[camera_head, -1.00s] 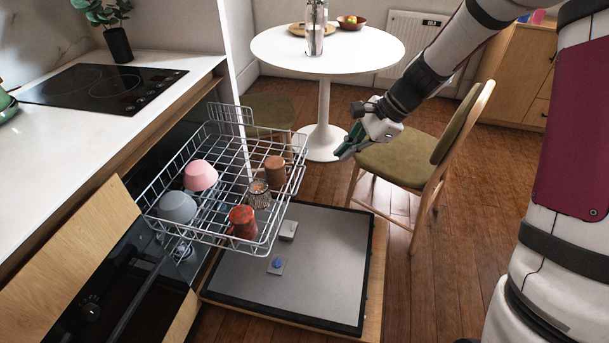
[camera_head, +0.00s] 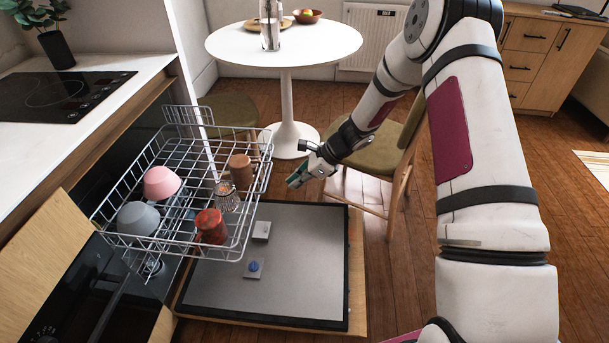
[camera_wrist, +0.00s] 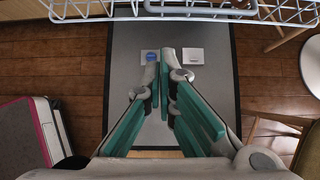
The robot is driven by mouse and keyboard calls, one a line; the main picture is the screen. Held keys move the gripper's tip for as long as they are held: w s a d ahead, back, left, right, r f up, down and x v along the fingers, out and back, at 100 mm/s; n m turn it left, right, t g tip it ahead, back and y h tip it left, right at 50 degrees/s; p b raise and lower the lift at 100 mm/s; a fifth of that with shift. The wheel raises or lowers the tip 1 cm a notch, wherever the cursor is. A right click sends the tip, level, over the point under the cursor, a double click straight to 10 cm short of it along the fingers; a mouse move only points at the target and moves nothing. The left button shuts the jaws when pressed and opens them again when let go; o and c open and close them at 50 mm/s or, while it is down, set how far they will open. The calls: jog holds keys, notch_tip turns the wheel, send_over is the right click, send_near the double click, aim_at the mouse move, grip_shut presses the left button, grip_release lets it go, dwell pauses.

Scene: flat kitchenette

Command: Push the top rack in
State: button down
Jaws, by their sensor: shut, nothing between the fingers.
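The top rack (camera_head: 245,215) is a white wire basket pulled out of the dishwasher, above the open door (camera_head: 330,290). It holds a pink bowl (camera_head: 161,183), a grey bowl (camera_head: 137,218), a red cup (camera_head: 211,227), a brown cup (camera_head: 240,171) and a clear glass (camera_head: 227,196). My gripper (camera_head: 294,181) is shut and empty, just right of the rack's outer edge and apart from it. In the wrist view, the gripper (camera_wrist: 165,62) points over the door, and the rack's wire edge (camera_wrist: 200,11) crosses the top.
A chair (camera_head: 385,160) stands close behind my gripper. A round white table (camera_head: 285,42) is at the back. The counter (camera_head: 110,90) with a black cooktop is at the left. Wooden floor is free right of the door.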

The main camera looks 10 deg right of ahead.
jog(key=w+a+f, duration=0.2)
jog(key=a+f, duration=0.1)
jog(key=a, duration=0.2)
jog(key=shift+a+b, duration=0.2)
jog(key=shift+b, duration=0.15)
